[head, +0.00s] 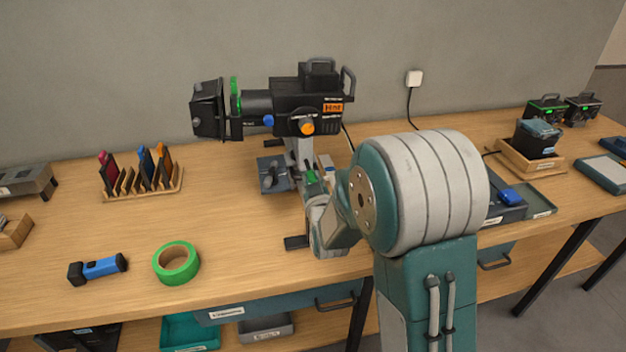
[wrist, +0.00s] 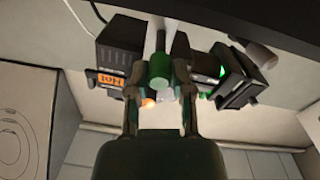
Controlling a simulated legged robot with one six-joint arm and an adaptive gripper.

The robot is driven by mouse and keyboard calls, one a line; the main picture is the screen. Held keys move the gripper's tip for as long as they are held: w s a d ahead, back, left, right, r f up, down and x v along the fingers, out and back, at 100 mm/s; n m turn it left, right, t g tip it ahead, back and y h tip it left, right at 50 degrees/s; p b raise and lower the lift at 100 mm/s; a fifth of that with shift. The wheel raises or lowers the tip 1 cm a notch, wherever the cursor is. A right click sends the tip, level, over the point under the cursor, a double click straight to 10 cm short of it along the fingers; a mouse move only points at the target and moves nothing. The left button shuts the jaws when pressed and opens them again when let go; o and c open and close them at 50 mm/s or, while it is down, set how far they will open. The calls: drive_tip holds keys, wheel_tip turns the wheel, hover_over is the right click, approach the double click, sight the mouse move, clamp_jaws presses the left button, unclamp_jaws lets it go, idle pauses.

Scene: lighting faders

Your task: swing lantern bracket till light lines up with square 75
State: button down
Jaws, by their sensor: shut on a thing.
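The black lantern (head: 305,98) stands above the workbench on a grey bracket post (head: 302,152), its barn-door end facing left. An orange knob (head: 307,126) and a blue knob (head: 268,120) sit on its side. My gripper (head: 313,192) is low in front of the post, partly hidden by my arm. In the wrist view my gripper (wrist: 160,92) is shut on a green cylindrical handle (wrist: 159,70), with the lantern (wrist: 118,55) around and behind it. I cannot make out a square marked 75 or where the light falls.
A green tape roll (head: 176,263) and a blue flashlight (head: 98,268) lie at the front left of the workbench (head: 225,225). A rack of coloured filters (head: 142,178) stands behind them. A wooden tray (head: 530,163) with a dark device is at right.

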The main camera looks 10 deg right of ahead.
drive_tip(key=shift+w+a+f+m+h, duration=0.1)
drive_tip(key=shift+a+m+h, duration=0.5)
drive_tip(key=shift+a+h, duration=0.65)
drive_tip(key=shift+a, duration=0.1)
drive_tip(key=shift+y, duration=0.35)
drive_tip(key=c, duration=0.5)
unclamp_jaws()
drive_tip(key=shift+w, duration=0.1)
drive_tip(key=s, duration=0.4)
drive_tip(key=s+a, duration=0.1)
drive_tip(key=s, duration=0.3)
drive_tip(key=s+a, duration=0.1)
drive_tip(key=s, duration=0.2)
drive_tip(key=shift+s, duration=0.4)
